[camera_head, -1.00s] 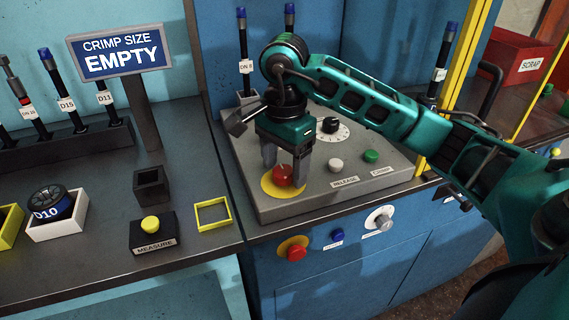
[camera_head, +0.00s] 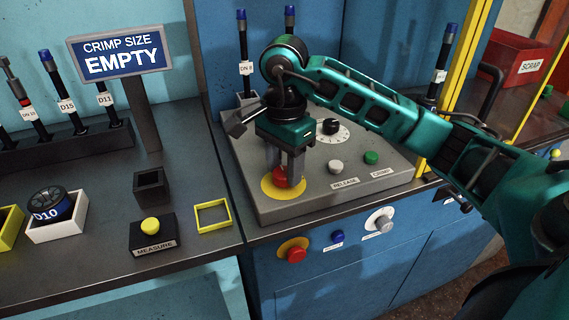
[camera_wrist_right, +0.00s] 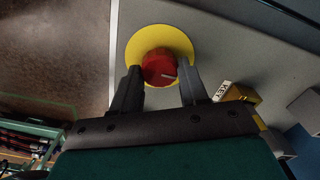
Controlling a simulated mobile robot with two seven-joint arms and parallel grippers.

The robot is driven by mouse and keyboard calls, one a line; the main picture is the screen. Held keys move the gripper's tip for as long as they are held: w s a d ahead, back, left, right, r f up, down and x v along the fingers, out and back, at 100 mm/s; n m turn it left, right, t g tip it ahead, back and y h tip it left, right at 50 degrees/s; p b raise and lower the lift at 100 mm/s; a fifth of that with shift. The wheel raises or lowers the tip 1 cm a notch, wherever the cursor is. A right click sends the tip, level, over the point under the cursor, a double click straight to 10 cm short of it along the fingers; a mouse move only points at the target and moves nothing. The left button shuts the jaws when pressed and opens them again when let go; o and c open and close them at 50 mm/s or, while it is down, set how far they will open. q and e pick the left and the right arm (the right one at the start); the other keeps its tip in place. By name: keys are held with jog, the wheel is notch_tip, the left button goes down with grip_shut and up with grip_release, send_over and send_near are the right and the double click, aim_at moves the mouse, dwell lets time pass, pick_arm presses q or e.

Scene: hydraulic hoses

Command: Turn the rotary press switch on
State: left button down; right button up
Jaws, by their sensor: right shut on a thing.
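A red rotary knob (camera_head: 281,177) with a pale pointer mark sits on a yellow disc (camera_head: 283,193) on the press's grey sloped panel (camera_head: 262,206). My right gripper (camera_head: 284,176) points down at the panel and is shut on the knob, a finger on each side. In the right wrist view the red knob (camera_wrist_right: 157,66) shows between the fingertips (camera_wrist_right: 158,82), its pale mark slanted toward the lower right. The fingers hide part of the knob in the head view. My left gripper is not in view.
The panel also carries a black dial (camera_head: 330,126), a grey button (camera_head: 335,167) and a green button (camera_head: 371,158). A red button (camera_head: 296,255), a blue button (camera_head: 337,236) and a silver knob (camera_head: 383,223) are on the front face. A sign (camera_head: 121,54) reads EMPTY.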

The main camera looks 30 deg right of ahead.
jog(key=shift+m, duration=0.3)
jog(key=m, duration=0.8)
jog(key=shift+s, duration=0.1)
jog(key=m, duration=0.4)
jog(key=shift+m, duration=0.4)
jog(key=m, duration=0.4)
jog(key=shift+m, duration=0.3)
jog(key=o, duration=1.1)
jog(key=shift+a, duration=0.1)
jog(key=shift+c, duration=0.2)
